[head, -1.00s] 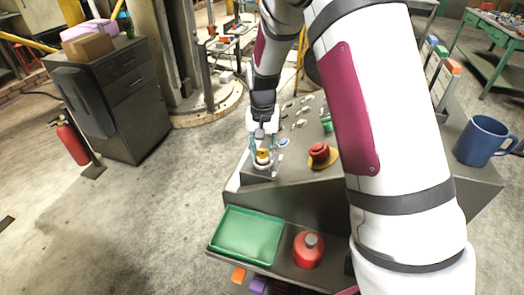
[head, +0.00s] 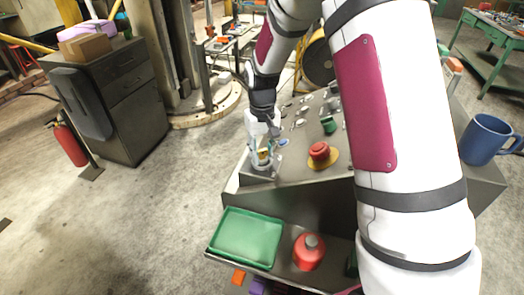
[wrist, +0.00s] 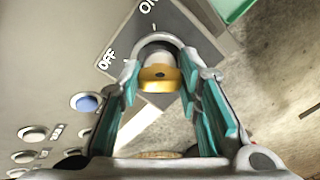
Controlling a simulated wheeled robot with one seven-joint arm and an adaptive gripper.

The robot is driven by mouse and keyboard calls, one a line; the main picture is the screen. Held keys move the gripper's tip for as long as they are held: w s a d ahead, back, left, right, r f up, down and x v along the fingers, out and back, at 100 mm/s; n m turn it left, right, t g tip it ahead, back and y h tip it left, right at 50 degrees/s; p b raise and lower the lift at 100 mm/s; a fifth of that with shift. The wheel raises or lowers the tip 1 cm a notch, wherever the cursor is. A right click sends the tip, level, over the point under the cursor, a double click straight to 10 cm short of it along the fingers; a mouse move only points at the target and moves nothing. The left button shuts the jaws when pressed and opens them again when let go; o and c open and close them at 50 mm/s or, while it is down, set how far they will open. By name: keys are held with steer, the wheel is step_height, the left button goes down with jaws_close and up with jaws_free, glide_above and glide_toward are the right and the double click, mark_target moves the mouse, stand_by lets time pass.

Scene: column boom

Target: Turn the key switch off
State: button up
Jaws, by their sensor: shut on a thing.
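The key switch (wrist: 157,52) is on a dark plate at the near-left corner of the grey control console. White ON and OFF labels show beside it in the wrist view, with OFF to its left and ON beyond it. Its brass-yellow key (wrist: 160,78) sits between the teal finger pads; a bit of yellow also shows in the head view (head: 264,154). My gripper (head: 262,156) reaches down over the switch and is shut on the key. The fingers hide part of the switch in the head view, and I cannot tell exactly which mark the key points to.
A red mushroom button (head: 319,151) on a yellow base stands right of the switch. A blue button (wrist: 87,103) and several pale buttons are nearby. A green tray (head: 246,236) and a red bottle (head: 308,251) are on the shelf below. A blue mug (head: 486,138) stands at right.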

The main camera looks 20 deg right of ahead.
mark_target(262, 150)
steer(key=o, duration=1.1)
steer(key=shift+o, duration=0.2)
step_height(262, 150, up, 12)
steer(key=s+r+t, duration=0.3)
steer(key=s+r, duration=0.9)
steer(key=s, duration=0.1)
steer(key=s+m+t, duration=0.1)
steer(key=s+t, duration=0.1)
steer(key=s, duration=1.3)
steer(key=shift+r, duration=0.15)
